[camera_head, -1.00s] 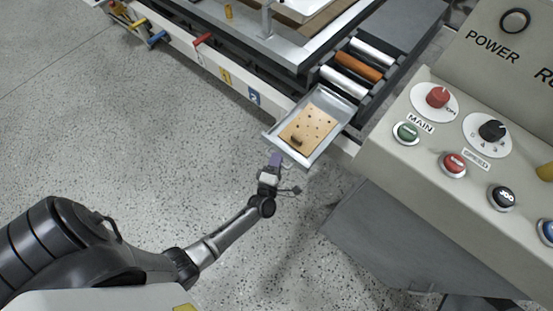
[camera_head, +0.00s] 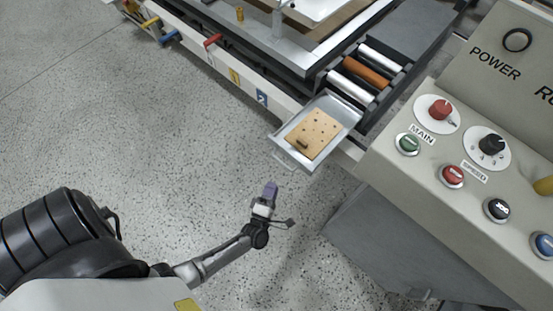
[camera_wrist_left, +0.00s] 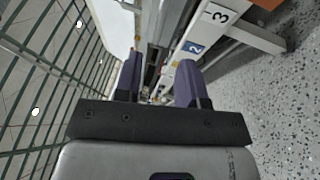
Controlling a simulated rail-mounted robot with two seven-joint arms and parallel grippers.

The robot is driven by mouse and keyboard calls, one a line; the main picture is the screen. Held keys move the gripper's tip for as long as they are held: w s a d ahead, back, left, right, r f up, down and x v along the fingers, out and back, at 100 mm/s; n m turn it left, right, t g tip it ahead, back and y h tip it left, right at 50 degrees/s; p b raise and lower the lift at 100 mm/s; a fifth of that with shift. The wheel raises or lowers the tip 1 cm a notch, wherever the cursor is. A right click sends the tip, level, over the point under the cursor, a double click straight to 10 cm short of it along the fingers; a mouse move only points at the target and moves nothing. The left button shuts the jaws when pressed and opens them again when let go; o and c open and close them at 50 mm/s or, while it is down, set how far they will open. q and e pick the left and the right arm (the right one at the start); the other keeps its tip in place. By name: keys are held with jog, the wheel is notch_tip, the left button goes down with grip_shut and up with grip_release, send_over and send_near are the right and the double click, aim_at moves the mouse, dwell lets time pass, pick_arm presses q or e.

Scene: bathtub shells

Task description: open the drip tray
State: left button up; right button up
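The drip tray (camera_head: 330,103) is a shallow grey metal tray. It sticks out from the machine frame below the rollers, with a tan perforated board (camera_head: 313,134) lying in it. Its thin bar handle (camera_head: 284,160) is on the near-left edge. My left gripper (camera_head: 270,188) is below and left of the handle, apart from it, over the floor. In the left wrist view its two purple fingers (camera_wrist_left: 157,82) stand apart with nothing between them. The tray is not clearly visible in that view. My right gripper is not in view.
A control panel (camera_head: 440,160) with knobs and buttons stands to the right of the tray. Rollers (camera_head: 365,72) sit in the machine behind it. Colored handles (camera_head: 213,40) stick out along the frame's left side. The speckled floor (camera_head: 150,130) is clear on the left.

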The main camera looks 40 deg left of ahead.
pick_arm(q)
jog(key=v, duration=0.3)
jog(key=shift+s+d, duration=0.2)
jog(key=shift+s, duration=0.05)
dwell(0.5)
